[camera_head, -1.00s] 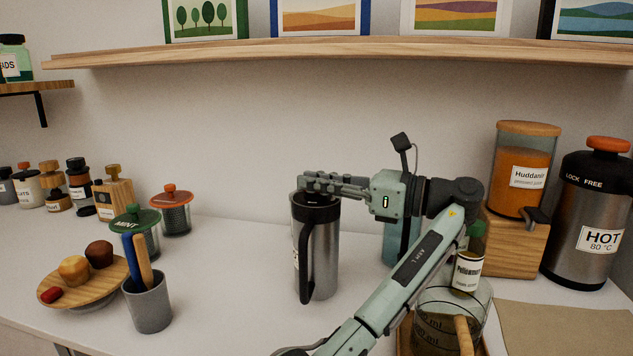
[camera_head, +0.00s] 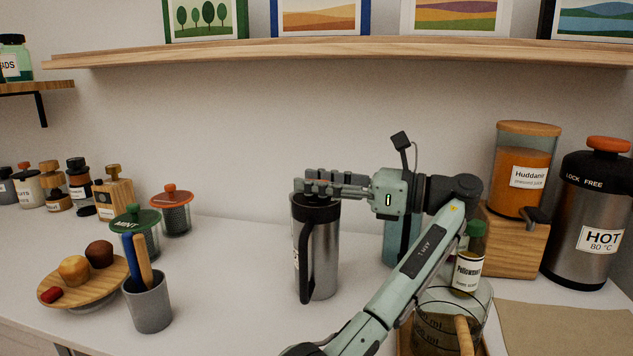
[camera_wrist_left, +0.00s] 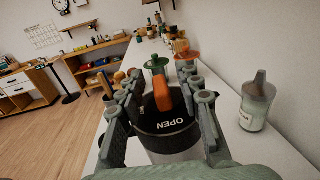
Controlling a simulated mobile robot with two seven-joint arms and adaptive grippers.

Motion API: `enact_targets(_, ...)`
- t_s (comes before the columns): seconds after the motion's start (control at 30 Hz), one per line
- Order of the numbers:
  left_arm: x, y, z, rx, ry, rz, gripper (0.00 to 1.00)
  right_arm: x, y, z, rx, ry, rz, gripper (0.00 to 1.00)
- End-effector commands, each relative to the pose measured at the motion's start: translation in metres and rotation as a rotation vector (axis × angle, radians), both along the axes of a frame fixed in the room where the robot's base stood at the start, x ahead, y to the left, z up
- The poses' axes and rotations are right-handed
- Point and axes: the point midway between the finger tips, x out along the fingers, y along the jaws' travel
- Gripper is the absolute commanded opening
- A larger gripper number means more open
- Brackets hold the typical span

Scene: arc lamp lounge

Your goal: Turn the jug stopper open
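The jug (camera_head: 325,250) is a steel cylinder with a black top and a black handle, upright on the white counter. My left gripper (camera_head: 315,186) is right above its top, reaching in level from the right. In the left wrist view the jug's black lid (camera_wrist_left: 188,120) shows the word OPEN, and an orange tab (camera_wrist_left: 160,90), seemingly part of the stopper, stands up there. The fingers are spread on either side of the lid, with a gap around the tab. The fingers hide the stopper in the head view. My right gripper is not in view.
A glass beaker (camera_head: 430,325) and a green-capped bottle (camera_head: 468,272) are under my arm. A blue container (camera_head: 393,245) is behind it. A grey cup (camera_head: 148,305) and a wooden plate (camera_head: 88,289) stand left. A shelf (camera_head: 350,49) runs above.

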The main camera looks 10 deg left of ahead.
Motion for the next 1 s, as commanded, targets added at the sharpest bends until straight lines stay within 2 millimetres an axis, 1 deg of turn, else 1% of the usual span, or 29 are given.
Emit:
enact_targets(0.17,0.000,0.000,0.001,0.000,0.000,0.000,0.34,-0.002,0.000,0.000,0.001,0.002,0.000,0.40)
enact_targets(0.27,0.000,0.000,0.008,0.000,-0.004,0.000,0.34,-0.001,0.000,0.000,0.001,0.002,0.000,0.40)
enact_targets(0.37,0.000,0.000,0.023,-0.001,-0.005,-0.001,0.34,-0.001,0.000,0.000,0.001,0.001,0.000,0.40)
enact_targets(0.6,0.000,0.000,0.070,0.000,-0.004,0.000,0.34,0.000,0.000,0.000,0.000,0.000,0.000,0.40)
enact_targets(0.7,0.000,0.000,0.085,0.000,-0.002,0.000,0.34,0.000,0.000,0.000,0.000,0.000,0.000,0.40)
enact_targets(0.83,0.000,0.000,0.097,0.000,0.000,0.000,0.34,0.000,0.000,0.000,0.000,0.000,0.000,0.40)
enact_targets(1.0,0.000,0.000,0.100,0.000,0.001,0.000,0.34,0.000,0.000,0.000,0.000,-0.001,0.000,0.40)
